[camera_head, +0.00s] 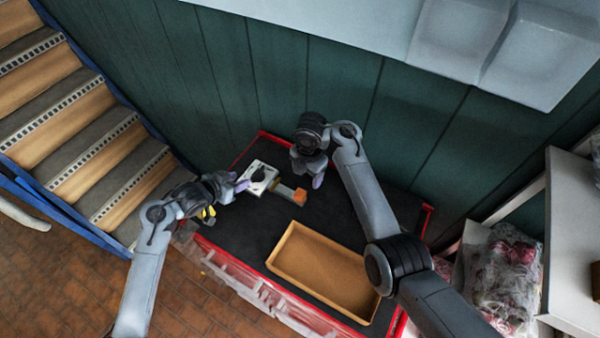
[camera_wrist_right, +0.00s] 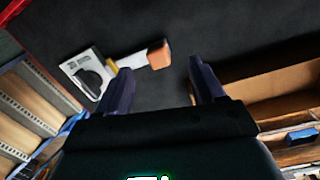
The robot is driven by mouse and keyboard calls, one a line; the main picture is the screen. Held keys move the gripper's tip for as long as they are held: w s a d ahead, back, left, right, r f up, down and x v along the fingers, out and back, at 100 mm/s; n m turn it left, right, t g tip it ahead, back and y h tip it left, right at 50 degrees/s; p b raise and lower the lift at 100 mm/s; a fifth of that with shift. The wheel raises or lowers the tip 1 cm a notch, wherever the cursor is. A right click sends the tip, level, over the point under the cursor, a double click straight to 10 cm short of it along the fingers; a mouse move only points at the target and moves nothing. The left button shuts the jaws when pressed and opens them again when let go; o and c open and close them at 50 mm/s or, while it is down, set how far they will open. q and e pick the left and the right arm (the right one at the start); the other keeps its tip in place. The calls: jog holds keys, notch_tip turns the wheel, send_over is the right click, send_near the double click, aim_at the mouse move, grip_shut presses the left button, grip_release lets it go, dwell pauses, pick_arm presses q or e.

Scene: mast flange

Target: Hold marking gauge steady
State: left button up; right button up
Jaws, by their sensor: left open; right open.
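A pale plate with a dark round part (camera_head: 258,178) lies on the black table top. A short pale bar ending in an orange block (camera_head: 300,196) lies at its right, and they look joined or touching; I take this to be the marking gauge. In the right wrist view the plate (camera_wrist_right: 90,72) and orange block (camera_wrist_right: 159,55) lie beyond the fingertips. My left gripper (camera_head: 236,184) is open, with its fingertips close to the plate's left side; contact cannot be told. My right gripper (camera_head: 308,174) is open and empty above the table, just right of the block.
A shallow tan tray (camera_head: 283,276) sits at the front of the red-edged black table (camera_head: 240,228). Stairs (camera_head: 90,130) rise at the left. A green wall (camera_head: 330,85) stands behind. A shelf with plastic-wrapped goods (camera_head: 505,275) is at the right.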

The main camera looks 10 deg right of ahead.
aim_at(300, 192)
jog(key=shift+s+a+f+n+g, duration=0.1)
jog(key=shift+a+f+n, duration=0.3)
jog(key=shift+f, duration=1.2)
jog(key=shift+a+f+n+g, duration=0.1)
jog(key=shift+a+f+n, duration=0.3)
jog(key=shift+f, duration=1.25)
jog(key=shift+s+a+f+n+g, duration=0.1)
jog(key=shift+a+f+n, duration=0.25)
jog(key=shift+f, duration=1.25)
jog(key=shift+c, duration=0.5)
